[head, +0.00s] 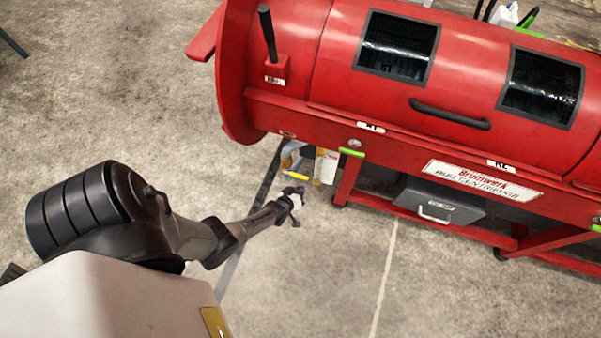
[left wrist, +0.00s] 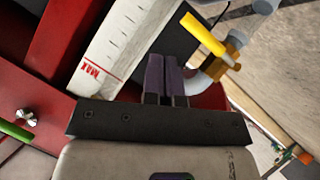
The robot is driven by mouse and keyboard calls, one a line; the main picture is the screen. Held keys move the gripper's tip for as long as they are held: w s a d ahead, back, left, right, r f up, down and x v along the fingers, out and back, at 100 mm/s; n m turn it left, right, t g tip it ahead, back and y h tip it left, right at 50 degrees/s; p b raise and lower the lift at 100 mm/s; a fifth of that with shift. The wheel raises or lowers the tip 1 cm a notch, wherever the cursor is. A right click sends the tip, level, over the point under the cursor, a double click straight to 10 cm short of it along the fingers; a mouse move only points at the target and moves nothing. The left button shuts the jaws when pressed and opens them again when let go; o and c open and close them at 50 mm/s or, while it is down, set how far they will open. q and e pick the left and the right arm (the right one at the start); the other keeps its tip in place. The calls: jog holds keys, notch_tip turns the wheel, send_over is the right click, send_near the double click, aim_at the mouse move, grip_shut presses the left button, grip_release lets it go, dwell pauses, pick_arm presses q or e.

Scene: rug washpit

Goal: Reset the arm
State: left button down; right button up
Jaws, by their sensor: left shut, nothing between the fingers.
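My left arm reaches from the lower left of the head view toward the red machine. Its gripper (head: 294,199) is over the concrete floor, in front of the machine's left end. In the left wrist view the two dark fingers (left wrist: 166,78) are together, with nothing between them. My right gripper shows in neither view.
The red rug centrifuge (head: 330,110) fills the upper right. Below its left end are a white container (head: 326,166) and a yellow-handled valve (head: 295,175); the wrist view shows the container's MAX scale (left wrist: 120,45) close by. A grey box (head: 438,203) sits under the machine. Floor (head: 310,270) in front is clear.

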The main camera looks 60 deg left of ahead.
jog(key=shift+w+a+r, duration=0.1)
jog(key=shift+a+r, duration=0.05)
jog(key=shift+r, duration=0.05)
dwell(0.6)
